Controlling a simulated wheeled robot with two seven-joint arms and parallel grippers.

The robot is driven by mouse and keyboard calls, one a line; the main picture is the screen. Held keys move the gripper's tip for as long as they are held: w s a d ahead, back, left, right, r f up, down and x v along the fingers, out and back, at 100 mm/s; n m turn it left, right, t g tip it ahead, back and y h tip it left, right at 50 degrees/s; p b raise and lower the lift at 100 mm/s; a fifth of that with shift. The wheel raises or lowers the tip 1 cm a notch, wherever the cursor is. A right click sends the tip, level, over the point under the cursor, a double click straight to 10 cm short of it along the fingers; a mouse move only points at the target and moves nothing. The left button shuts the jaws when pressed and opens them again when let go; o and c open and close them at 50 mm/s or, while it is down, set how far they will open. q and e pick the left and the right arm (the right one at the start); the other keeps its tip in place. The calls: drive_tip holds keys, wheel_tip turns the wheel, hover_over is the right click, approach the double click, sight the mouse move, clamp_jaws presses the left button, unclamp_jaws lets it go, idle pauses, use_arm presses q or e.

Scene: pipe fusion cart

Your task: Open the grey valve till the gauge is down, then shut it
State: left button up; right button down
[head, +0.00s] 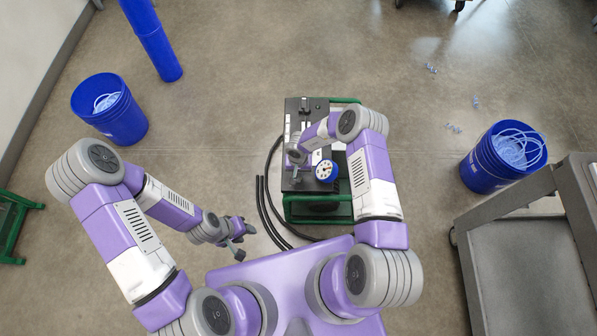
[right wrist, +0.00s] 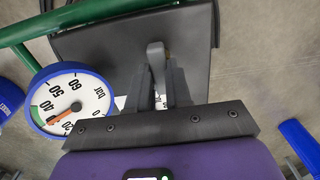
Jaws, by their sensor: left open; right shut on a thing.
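The grey valve's handle (right wrist: 155,56) stands up between the fingers of my right gripper (right wrist: 160,88) in the right wrist view. The right gripper is shut on it. In the head view my right wrist hides the valve. The round gauge (head: 326,170) with a blue rim and white face sits on the cart just right of that wrist. In the right wrist view the gauge (right wrist: 72,101) has its orange needle pointing between the 20 and 40 marks, roughly 30 bar. My left gripper (head: 238,240) is open and empty, low and left of the cart.
The cart (head: 302,106) has a dark top and green frame. Black hoses (head: 267,208) lie on the floor at its left. Blue buckets stand at the left (head: 118,121) and right (head: 479,180). A grey trolley (head: 525,275) fills the lower right corner.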

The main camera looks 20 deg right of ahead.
drive_tip(key=shift+m, duration=0.3)
drive_tip(key=m, duration=1.6)
drive_tip(key=shift+m, duration=0.4)
idle(0.4)
drive_tip(key=c, duration=1)
unclamp_jaws()
drive_tip(key=shift+c, duration=0.2)
